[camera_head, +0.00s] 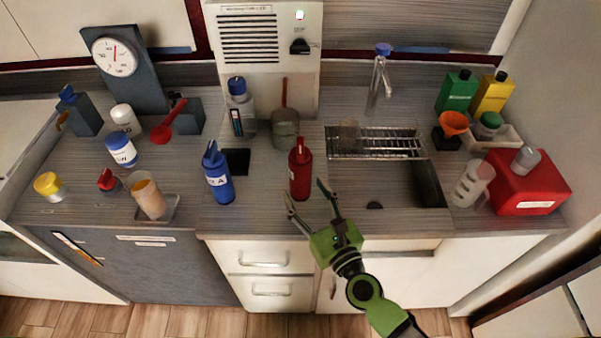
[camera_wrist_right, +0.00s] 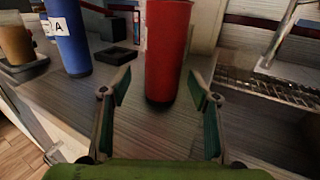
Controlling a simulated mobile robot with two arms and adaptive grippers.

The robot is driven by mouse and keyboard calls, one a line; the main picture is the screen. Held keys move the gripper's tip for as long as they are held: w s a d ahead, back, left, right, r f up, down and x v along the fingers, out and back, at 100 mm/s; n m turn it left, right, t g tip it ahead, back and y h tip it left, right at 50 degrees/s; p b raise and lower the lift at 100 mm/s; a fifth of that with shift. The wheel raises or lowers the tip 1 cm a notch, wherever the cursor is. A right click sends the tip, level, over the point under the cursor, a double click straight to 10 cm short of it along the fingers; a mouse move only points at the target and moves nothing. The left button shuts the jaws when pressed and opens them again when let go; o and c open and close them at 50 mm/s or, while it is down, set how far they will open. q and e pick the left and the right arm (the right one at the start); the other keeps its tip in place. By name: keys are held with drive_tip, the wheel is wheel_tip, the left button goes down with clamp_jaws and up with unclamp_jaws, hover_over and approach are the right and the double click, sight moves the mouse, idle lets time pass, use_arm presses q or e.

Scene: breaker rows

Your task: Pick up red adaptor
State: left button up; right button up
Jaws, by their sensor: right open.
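A tall red bottle-like thing (camera_head: 300,172) with a narrower top stands upright near the counter's front edge, and its lower body shows in the right wrist view (camera_wrist_right: 166,50). It is the red thing in front of my right gripper; a smaller red piece (camera_head: 108,181) lies far left on the counter. I cannot tell from looks which one is called the adaptor. My right gripper (camera_head: 306,191) is open and empty. In the wrist view its two fingers (camera_wrist_right: 158,84) point toward the red bottle, one to each side, with a visible gap. My left gripper is not in view.
A blue bottle (camera_head: 218,178) stands left of the red one, and a grey-green pot (camera_head: 285,130) behind it. A sink (camera_head: 400,186) with a wire rack (camera_head: 375,146) is on the right. A red box (camera_head: 530,185) stands far right. The counter just before the red bottle is clear.

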sight(305, 189)
drive_tip(key=x, duration=0.4)
drive_tip(key=shift+d+r+p, duration=0.2)
drive_tip(key=shift+r+p, duration=0.05)
drive_tip(key=shift+p, duration=0.15)
drive_tip(key=shift+w+a, duration=0.15)
drive_tip(key=shift+w, duration=0.15)
drive_tip(key=shift+c, duration=0.5)
drive_tip(key=c, duration=1.5)
